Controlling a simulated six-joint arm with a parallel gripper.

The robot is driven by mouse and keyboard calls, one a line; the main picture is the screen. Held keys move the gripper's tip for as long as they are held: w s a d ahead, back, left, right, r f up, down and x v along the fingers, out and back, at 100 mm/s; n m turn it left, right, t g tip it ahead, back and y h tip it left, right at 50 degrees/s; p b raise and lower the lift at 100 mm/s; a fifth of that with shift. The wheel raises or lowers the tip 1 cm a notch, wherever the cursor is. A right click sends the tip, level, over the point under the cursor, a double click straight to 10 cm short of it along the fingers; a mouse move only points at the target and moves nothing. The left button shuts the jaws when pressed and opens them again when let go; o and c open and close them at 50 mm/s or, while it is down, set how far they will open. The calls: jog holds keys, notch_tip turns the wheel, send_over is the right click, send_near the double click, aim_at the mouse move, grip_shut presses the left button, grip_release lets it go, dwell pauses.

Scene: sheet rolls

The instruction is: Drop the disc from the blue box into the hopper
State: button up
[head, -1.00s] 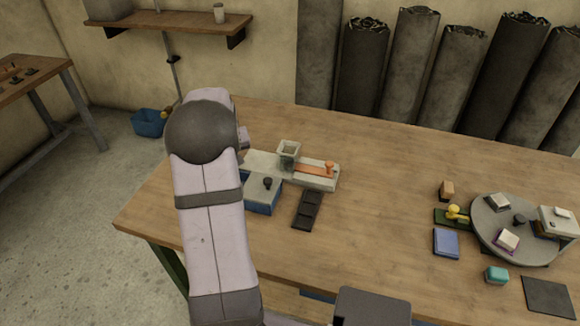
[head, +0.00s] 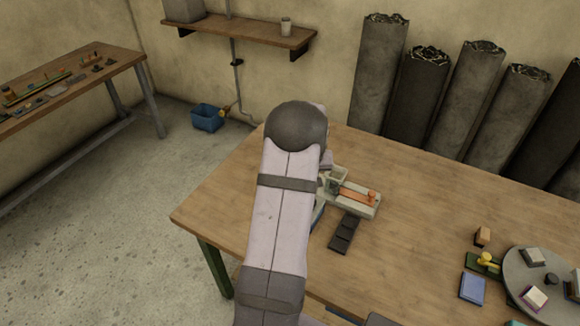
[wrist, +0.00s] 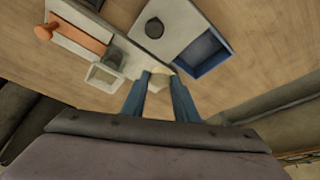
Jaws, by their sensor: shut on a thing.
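In the wrist view my gripper (wrist: 159,84) is shut on a small pale disc (wrist: 157,80), partly hidden between its blue fingertips. The hopper (wrist: 106,73), a pale square open-topped cup, is close beside the fingers, to their left. In the head view the hopper (head: 338,179) stands just right of my arm, which hides the gripper. The blue box (wrist: 211,53) is right of the fingers, partly open with its blue inside showing. Its pale lid (wrist: 170,22) has a black knob. My arm mostly covers the box in the head view.
An orange lever (head: 358,195) lies on the pale base attached to the hopper. A dark slotted tray (head: 345,233) lies in front. A round grey turntable (head: 555,262) with several small items is at the right. The table's middle is clear.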

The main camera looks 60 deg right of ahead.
jog(key=s+d+r+m+p, duration=0.1)
jog(key=s+d+r+p, duration=0.25)
jog(key=d, duration=0.25)
notch_tip(320, 180, up, 3)
jog(key=m+g, duration=0.3)
jog(key=m, duration=0.3)
send_over(334, 183)
jog(key=d, duration=0.2)
jog(key=shift+w+a+f+h+b, duration=0.1)
jog(key=shift+w+a+h+b, duration=0.1)
jog(key=shift+w+h+b, duration=0.2)
jog(key=shift+f, duration=0.15)
jog(key=shift+f+b, duration=2.55)
jog(key=shift+f, duration=1.1)
jog(key=o, duration=1.1)
